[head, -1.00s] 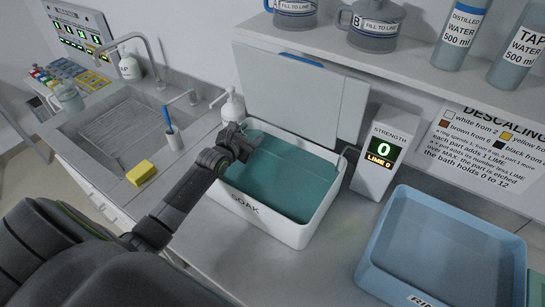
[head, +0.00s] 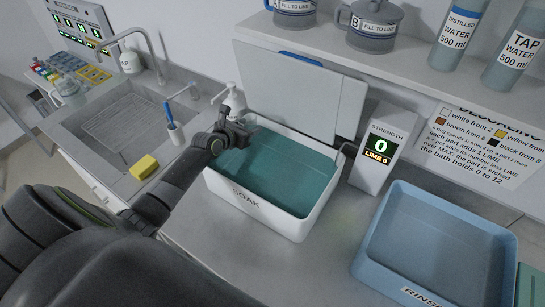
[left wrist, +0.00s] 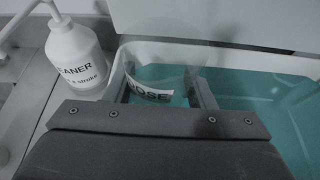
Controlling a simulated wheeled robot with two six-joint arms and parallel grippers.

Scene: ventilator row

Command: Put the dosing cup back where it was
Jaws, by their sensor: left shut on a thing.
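The dosing cup (left wrist: 150,95) is clear, with a white label reading "DOSE", and sits between the two fingers of my left gripper (left wrist: 162,84) in the left wrist view. The gripper is shut on it. In the head view my left gripper (head: 238,127) is at the back left corner of the white SOAK bath (head: 262,212), beside the white cleaner pump bottle (head: 235,100). The cup is small and partly hidden there. From these views I cannot tell how high it is above the bath rim. My right gripper is not in view.
The bath holds teal liquid, with its lid (head: 305,92) upright behind. The strength display (head: 377,148) reads 0 and stands right of it. A blue rinse tray (head: 437,245) is farther right.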

